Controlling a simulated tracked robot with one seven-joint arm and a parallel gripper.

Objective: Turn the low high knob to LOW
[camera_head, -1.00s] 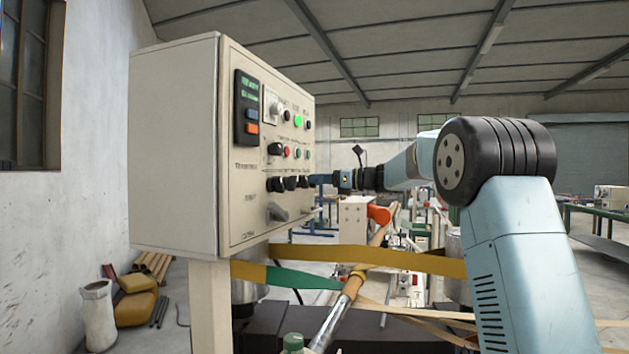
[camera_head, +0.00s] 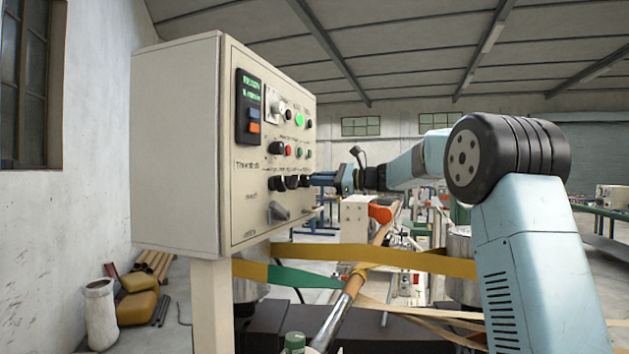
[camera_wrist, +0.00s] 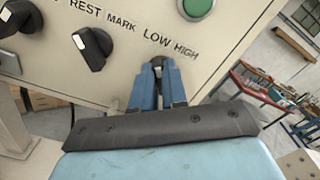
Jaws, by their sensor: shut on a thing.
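The low high knob (camera_wrist: 157,63) is a small dark knob on the beige panel, below the words LOW HIGH in the wrist view. Most of it is hidden by my gripper (camera_wrist: 157,75). My gripper's two blue fingers are shut on this knob. In the head view, my gripper (camera_head: 312,180) reaches the right end of the row of black knobs from the right. Which way the knob points cannot be made out.
The beige control box (camera_head: 175,150) stands at the left on a post. Another black knob (camera_wrist: 92,47) sits left of my fingers under REST MARK. A green button (camera_wrist: 197,8) is above. Yellow and green bands (camera_head: 370,258) run below my arm.

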